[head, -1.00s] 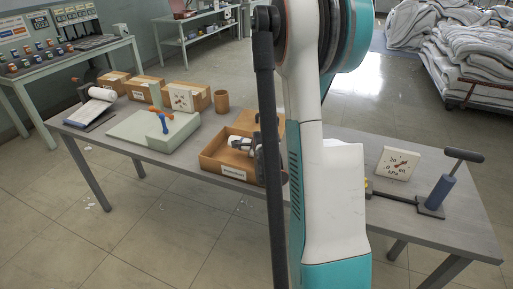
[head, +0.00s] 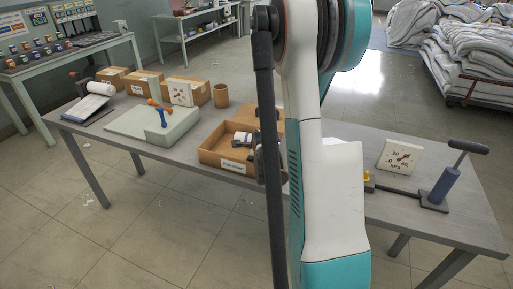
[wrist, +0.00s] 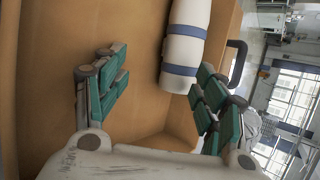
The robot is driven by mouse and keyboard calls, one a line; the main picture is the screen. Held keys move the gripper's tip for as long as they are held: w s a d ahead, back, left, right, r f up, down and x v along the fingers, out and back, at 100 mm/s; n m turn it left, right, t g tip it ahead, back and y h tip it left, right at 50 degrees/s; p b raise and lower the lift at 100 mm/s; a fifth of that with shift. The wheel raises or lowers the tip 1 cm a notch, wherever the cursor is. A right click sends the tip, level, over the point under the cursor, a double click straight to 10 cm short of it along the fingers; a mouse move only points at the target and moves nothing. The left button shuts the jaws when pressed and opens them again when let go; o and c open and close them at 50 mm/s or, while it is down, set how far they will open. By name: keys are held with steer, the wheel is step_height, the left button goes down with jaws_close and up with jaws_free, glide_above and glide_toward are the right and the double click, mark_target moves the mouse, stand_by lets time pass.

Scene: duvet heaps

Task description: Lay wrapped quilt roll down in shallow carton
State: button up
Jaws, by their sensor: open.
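The wrapped quilt roll (head: 241,138), white with blue bands, lies inside the shallow carton (head: 208,158), an open brown box with a white label on its front. In the wrist view the roll (wrist: 187,40) lies against the brown inside of the carton (wrist: 60,60), its near end short of the carton's end wall. My gripper (wrist: 160,75) is open, with green pads, and the roll lies beyond the fingertips, closer to the right finger. Nothing is held. In the head view my arm hides most of the gripper and the carton's right side.
The grey table (head: 120,150) also carries a pale green block (head: 150,125) with an orange-topped blue handle, small cartons (head: 147,84), a brown cup (head: 221,96), a gauge plate (head: 398,157) and a blue hand pump (head: 443,185). Quilt heaps (head: 465,60) stand at the back right.

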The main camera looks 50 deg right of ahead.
steer(key=s+a+r+p, duration=0.2)
steer(key=s+r+p, duration=0.1)
steer(key=r, duration=0.5)
steer(key=s+a+r+p, duration=0.3)
steer(key=s+r, duration=0.1)
steer(key=r, duration=0.4)
steer(key=shift+a+p, duration=0.3)
stand_by(0.5)
steer(key=shift+s+f, duration=0.1)
stand_by(0.3)
